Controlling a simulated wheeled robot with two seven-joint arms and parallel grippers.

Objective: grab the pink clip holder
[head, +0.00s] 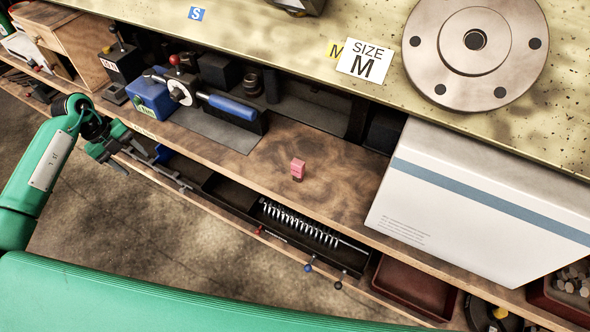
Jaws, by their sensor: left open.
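The pink clip holder (298,169) is a small block standing upright on the wooden shelf, near the middle of the head view. Nothing touches it. My left gripper (122,160) is at the left, by the front edge of the shelf, well to the left of the clip holder and apart from it. It is open, and I see nothing between its fingers. My right gripper is not in view.
A blue-handled tool (232,107) and a blue box (150,98) stand left of the holder. A large white box (480,205) stands to the right. A dark tray of metal clips (300,222) lies below. The shelf around the holder is clear; the upper board overhangs behind.

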